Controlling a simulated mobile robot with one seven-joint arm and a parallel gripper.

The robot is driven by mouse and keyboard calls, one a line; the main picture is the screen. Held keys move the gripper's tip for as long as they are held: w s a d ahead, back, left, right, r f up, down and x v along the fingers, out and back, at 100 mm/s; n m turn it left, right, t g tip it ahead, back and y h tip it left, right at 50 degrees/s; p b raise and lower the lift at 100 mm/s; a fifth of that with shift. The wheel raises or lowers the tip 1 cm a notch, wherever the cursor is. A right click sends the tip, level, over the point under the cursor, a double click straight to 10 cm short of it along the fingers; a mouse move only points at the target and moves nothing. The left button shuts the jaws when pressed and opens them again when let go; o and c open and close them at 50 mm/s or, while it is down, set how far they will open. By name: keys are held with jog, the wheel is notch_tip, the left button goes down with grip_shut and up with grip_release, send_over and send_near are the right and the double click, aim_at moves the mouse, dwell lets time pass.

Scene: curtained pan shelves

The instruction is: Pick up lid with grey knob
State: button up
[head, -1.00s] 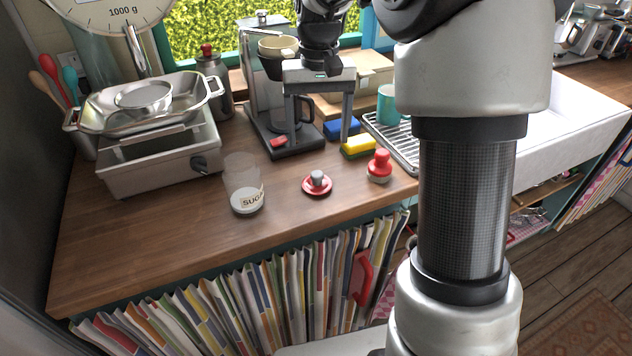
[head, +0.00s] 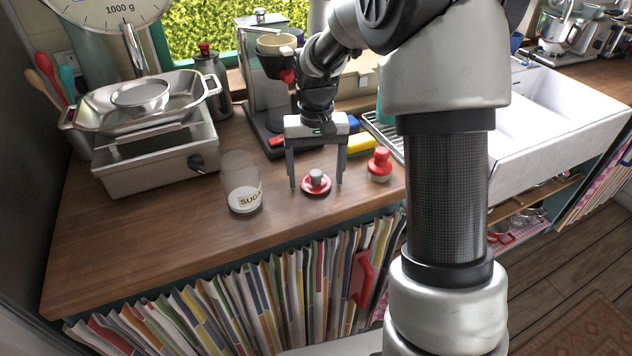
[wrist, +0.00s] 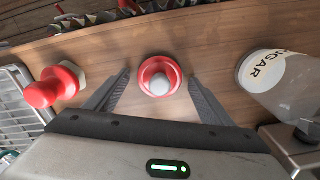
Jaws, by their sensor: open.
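The lid with the grey knob (head: 316,182) is a small red disc lying on the wooden counter, with its grey knob facing up. My gripper (head: 315,186) is open above it, with one finger to the left of the lid and one to the right. In the wrist view the red lid (wrist: 160,76) lies between and slightly beyond the two open fingertips (wrist: 159,78). The fingers look apart from the lid, and nothing is held. How high the fingertips are above the counter is hard to tell.
A red-topped shaker (head: 379,165) stands close to the right of the lid. A glass sugar jar (head: 242,183) stands to the left. Behind are a coffee machine (head: 262,85) and a yellow sponge (head: 361,143). The counter in front of the lid is clear.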

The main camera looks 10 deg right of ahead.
aim_at(311, 173)
jog(key=c, duration=1)
jog(key=shift+r, duration=0.25)
jog(key=shift+c, duration=0.2)
notch_tip(311, 173, up, 10)
jog(key=a+p, duration=0.1)
jog(key=p, duration=0.1)
jog(key=s+a+r+n+p, duration=0.1)
jog(key=a+r+n+p, duration=0.1)
jog(key=a, duration=0.6)
jog(key=s+a+r+n+p, duration=0.1)
jog(key=a+r+n+p, duration=0.1)
jog(key=a+r, duration=0.3)
jog(key=a+p, duration=0.1)
jog(key=a, duration=0.1)
jog(key=shift+a+n, duration=0.3)
jog(key=shift+a, duration=0.05)
jog(key=shift+r, duration=0.1)
